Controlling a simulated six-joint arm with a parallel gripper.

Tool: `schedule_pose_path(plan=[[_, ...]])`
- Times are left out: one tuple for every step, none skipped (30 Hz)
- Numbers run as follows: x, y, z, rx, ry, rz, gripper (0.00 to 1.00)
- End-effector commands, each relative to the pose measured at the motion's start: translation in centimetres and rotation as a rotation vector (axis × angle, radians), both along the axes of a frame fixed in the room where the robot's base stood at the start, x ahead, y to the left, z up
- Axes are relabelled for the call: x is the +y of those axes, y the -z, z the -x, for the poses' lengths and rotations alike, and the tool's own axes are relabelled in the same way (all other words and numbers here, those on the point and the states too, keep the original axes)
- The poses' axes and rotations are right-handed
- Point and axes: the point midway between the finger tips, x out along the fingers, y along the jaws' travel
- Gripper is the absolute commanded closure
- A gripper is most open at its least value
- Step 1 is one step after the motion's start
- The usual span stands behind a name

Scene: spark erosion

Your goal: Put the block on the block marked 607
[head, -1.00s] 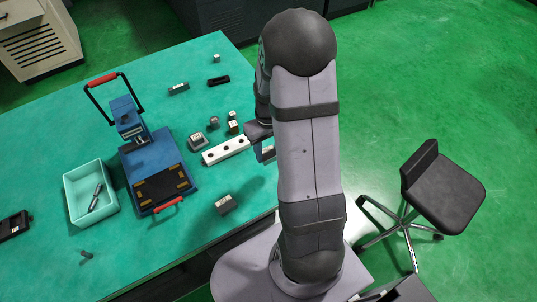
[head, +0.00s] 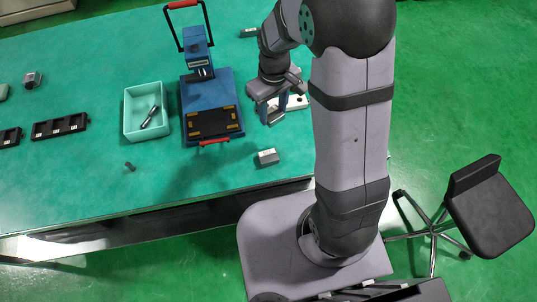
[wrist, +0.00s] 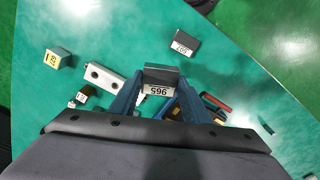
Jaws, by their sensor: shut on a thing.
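My gripper (head: 276,112) is shut on a dark grey block (wrist: 162,75) with a white number label.
A white bar with holes (wrist: 105,78) and a yellow-labelled block (wrist: 58,59) lie left in the wrist view. A blue press (head: 212,118) and a teal bin (head: 133,132) stand left of my gripper. The table left of the 607 block is mostly clear.

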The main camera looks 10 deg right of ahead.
Motion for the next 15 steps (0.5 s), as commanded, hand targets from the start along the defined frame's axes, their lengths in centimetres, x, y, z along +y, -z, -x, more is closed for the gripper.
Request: schedule_pose_path(plan=[[1.2,-0.3,0.4,-0.003,-0.029,0.0,0.96],[1.7,-0.3,0.8,-0.002,-0.042,0.0,0.96],[2.4,-0.4,1.3,-0.002,-0.052,0.0,0.96],[2.9,-0.5,1.8,-0.002,-0.053,0.0,0.96],[3.3,-0.5,2.3,-0.001,-0.051,0.0,0.96],[3.5,-0.6,3.0,-0.001,-0.032,0.0,0.96],[3.5,-0.5,3.4,0.0,-0.011,0.0,0.96],[3.4,-0.4,3.8,-0.001,0.012,0.0,0.96],[3.2,-0.3,4.4,0.0,0.048,0.0,0.96],[3.2,-0.1,4.8,0.001,0.075,0.0,0.96],[3.1,0.0,5.1,0.0,0.101,0.0,0.96],[3.0,0.2,5.6,0.001,0.136,0.0,0.96],[2.9,0.3,5.9,0.0,0.162,0.0,0.96],[2.9,0.4,6.1,-0.001,0.189,0.0,0.96],[2.9,0.5,6.3,-0.001,0.224,0.0,0.96]])
